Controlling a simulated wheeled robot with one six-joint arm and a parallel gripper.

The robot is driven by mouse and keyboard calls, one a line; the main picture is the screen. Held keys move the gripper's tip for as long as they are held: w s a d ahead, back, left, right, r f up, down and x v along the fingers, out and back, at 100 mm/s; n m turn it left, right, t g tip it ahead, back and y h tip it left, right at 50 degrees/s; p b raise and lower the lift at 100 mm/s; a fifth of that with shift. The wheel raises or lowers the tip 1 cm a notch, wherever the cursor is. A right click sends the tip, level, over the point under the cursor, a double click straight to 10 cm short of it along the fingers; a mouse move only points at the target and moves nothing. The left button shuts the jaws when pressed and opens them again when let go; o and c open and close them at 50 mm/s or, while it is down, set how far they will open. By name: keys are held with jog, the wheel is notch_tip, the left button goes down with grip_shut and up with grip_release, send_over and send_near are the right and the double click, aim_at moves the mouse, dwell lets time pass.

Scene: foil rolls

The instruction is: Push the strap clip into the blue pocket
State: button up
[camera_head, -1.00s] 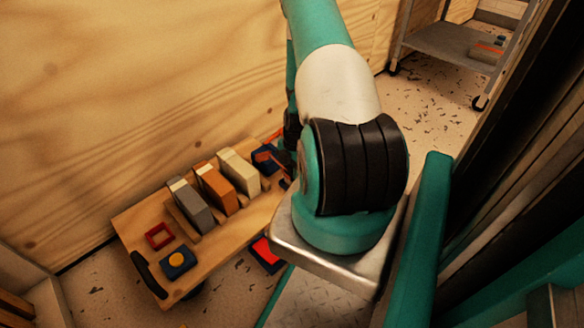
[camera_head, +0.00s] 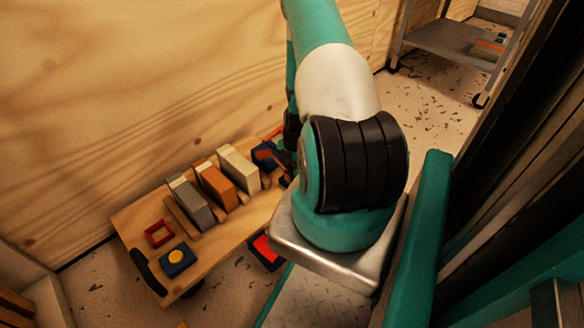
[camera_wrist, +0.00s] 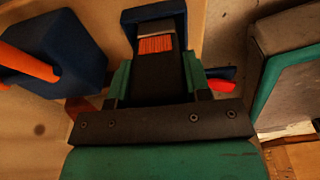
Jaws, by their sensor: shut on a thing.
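In the wrist view, my gripper (camera_wrist: 156,82) has its two teal fingers closed on a dark piece that seems to be the strap clip (camera_wrist: 155,83). An orange ribbed patch (camera_wrist: 155,44) with a pale band lies just beyond the dark piece. A dark blue pocket (camera_wrist: 153,12) with a raised far wall and side walls stands around that end. I cannot tell how deep the clip sits in it. In the head view, my arm hides most of my gripper and the clip; dark blue and orange parts (camera_head: 265,153) show at its left.
A dark blue block (camera_wrist: 60,50) with an orange bar is left of my gripper. On the wooden board stand grey (camera_head: 190,203), orange (camera_head: 217,186) and cream (camera_head: 239,169) blocks. A red frame (camera_head: 159,233) and a blue piece with a yellow disc (camera_head: 177,260) lie nearer its left end.

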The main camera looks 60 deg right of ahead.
jog(key=shift+f, duration=0.35)
dwell(0.5)
jog(key=o, duration=1)
jog(key=shift+o, duration=0.2)
notch_tip(320, 180, up, 8)
jog(key=p, duration=0.7)
